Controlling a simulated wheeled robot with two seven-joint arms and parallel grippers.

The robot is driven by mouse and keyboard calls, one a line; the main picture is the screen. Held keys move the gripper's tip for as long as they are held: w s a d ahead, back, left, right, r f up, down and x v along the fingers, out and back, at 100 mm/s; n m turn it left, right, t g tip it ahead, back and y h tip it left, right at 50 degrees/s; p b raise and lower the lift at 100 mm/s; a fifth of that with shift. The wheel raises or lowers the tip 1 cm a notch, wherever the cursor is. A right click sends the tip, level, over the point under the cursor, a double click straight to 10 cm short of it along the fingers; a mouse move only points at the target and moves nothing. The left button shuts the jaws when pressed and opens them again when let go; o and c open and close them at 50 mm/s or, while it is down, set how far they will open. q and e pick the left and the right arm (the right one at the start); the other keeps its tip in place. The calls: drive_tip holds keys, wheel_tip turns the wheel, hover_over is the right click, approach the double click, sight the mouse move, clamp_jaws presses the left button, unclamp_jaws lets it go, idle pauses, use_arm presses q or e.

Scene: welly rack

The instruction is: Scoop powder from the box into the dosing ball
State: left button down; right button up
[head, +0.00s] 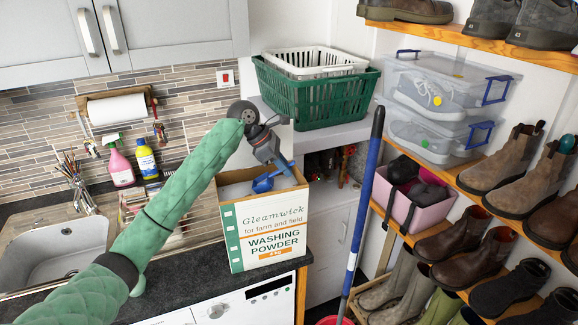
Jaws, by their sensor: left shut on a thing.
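The washing powder box (265,235), white with a green side strip, stands open-topped on the dark worktop. A blue scoop (264,183) is at its mouth, with its bowl over pale powder. My left gripper (281,162), at the end of the green-sleeved arm, points down over the box's back right part and is shut on the blue scoop's handle. The exact grip is partly hidden by the gripper. I cannot make out a dosing ball. My right gripper is not in view.
A green basket (313,97) with a white one inside stands behind the box. A sink (62,255) and bottles (147,160) are left. A blue pole (362,205) stands right, before a boot rack (455,180) with a pink bin (415,200).

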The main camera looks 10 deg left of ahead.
sight(275, 172)
use_arm(q)
drive_tip(key=shift+s+a, duration=0.2)
drive_tip(key=shift+a, duration=0.9)
drive_tip(key=shift+s+a, duration=0.15)
drive_tip(key=shift+a, duration=0.9)
drive_tip(key=shift+r, duration=2.3)
drive_tip(key=shift+w+d+r+g+y, duration=0.15)
drive_tip(key=shift+d+r+y, duration=0.7)
drive_tip(key=shift+d+y, duration=0.25)
drive_tip(key=shift+w+d+r+g+y, duration=0.15)
drive_tip(key=shift+d+r+y, duration=0.7)
drive_tip(key=shift+y, duration=0.35)
drive_tip(key=shift+f, duration=0.1)
